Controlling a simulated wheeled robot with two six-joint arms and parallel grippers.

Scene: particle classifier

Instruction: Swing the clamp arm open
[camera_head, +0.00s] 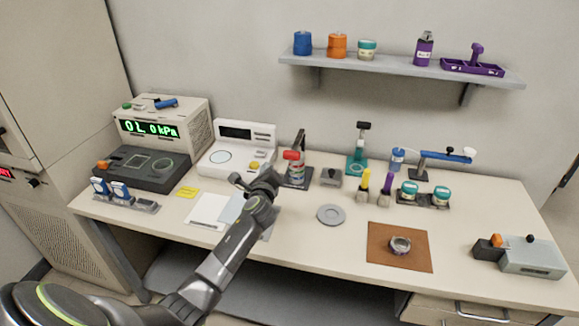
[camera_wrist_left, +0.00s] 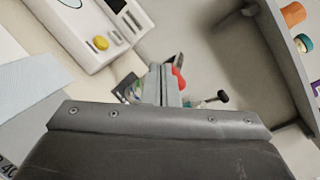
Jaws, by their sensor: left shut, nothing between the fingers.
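A small clamp-like stand (camera_head: 302,143) with a dark upright arm, a red part (camera_head: 291,155) and a dark base stands near the back middle of the bench. I cannot tell for sure whether its arm is closed. My left gripper (camera_head: 276,176) is shut and empty, just in front of and left of this stand. In the left wrist view the shut fingers (camera_wrist_left: 168,82) point at the stand and hide much of it; the red part (camera_wrist_left: 179,76) shows beside them. I cannot tell whether they touch. My right gripper is not in view.
A white console (camera_head: 238,148) stands left of the gripper, with pale sheets (camera_head: 210,209) in front. Right of the stand are a small grey block (camera_head: 330,176), a teal stand (camera_head: 357,163) and a grey disc (camera_head: 330,214). A shelf (camera_head: 400,68) hangs above.

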